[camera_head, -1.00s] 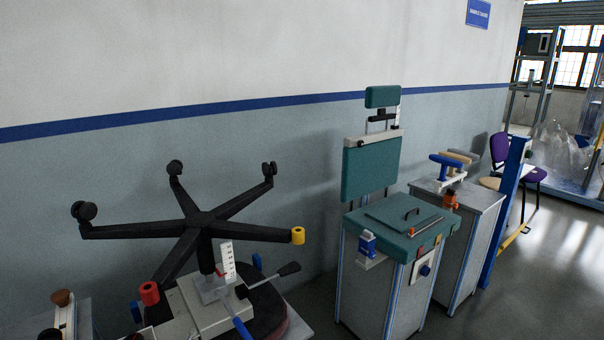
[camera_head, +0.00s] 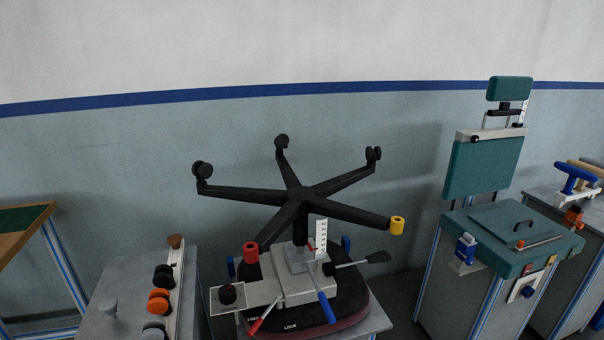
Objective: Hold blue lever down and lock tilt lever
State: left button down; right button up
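An upside-down office chair base with black star legs (camera_head: 298,193) stands on a dark round seat (camera_head: 350,308) on a grey stand. Its white mechanism box (camera_head: 305,285) carries a blue lever (camera_head: 326,308) pointing down toward the front. A red-tipped lever (camera_head: 262,318) also points to the front left, near the white words FREE and LOCK on the seat. Which of these is the tilt lever is not labelled clearly. Neither of my grippers is in view.
A grey bench (camera_head: 105,290) at the left holds a rail with black and orange knobs. A wooden-edged table (camera_head: 28,232) is at the far left. A teal test station (camera_head: 510,238) stands to the right, with floor between it and the chair stand.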

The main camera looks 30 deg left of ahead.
aim_at(264, 314)
jog(key=u, duration=1.1)
